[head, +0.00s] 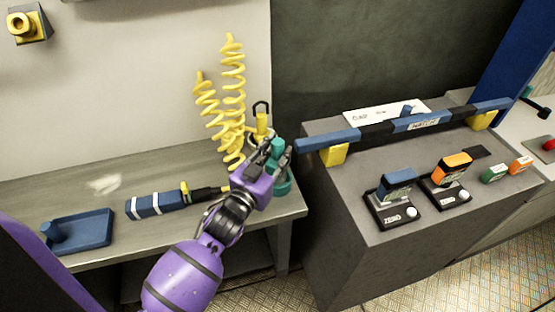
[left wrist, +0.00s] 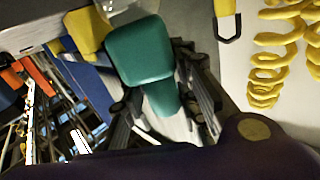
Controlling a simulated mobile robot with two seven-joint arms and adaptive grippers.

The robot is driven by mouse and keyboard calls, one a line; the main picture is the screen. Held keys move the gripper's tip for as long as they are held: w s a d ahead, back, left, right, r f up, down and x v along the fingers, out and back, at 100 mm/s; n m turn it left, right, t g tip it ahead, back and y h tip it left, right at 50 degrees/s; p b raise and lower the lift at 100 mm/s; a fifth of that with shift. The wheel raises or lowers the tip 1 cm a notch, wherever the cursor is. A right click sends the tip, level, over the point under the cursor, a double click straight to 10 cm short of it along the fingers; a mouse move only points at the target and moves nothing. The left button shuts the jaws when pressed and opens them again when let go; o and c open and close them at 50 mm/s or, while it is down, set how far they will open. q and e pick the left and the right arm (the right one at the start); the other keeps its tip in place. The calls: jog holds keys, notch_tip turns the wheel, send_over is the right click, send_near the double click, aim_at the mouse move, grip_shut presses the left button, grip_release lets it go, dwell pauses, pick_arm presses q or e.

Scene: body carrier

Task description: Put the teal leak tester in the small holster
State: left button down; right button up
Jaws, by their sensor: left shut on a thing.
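The teal leak tester (head: 283,187) is at my left gripper (head: 278,151), near the right end of the grey bench in the head view. Teal shows above and below the fingers. In the left wrist view the tester (left wrist: 140,50) has a wide block and a narrower part, and the left gripper's fingers (left wrist: 165,95) are shut around the narrower part. Whether it touches the bench is hidden. I cannot tell which fixture is the small holster. A yellow socket (head: 22,27) is on the wall at top left. My right gripper is not in view.
A blue tray (head: 85,239) and a blue banded tool (head: 157,204) lie on the bench (head: 110,170). Yellow coiled hoses (head: 233,90) hang behind the gripper. A grey cabinet (head: 340,215) at right carries a blue-black bar (head: 375,131) and several small devices.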

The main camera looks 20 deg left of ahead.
aim_at(277, 161)
pick_arm(q)
notch_tip(277, 161, down, 3)
jog(key=shift+w+r, duration=0.15)
jog(key=shift+r, duration=0.05)
jog(key=shift+f, duration=0.4)
jog(key=shift+r, duration=0.1)
jog(key=c, duration=1.4)
grip_release()
jog(key=shift+f, duration=0.25)
jog(key=shift+o, duration=0.2)
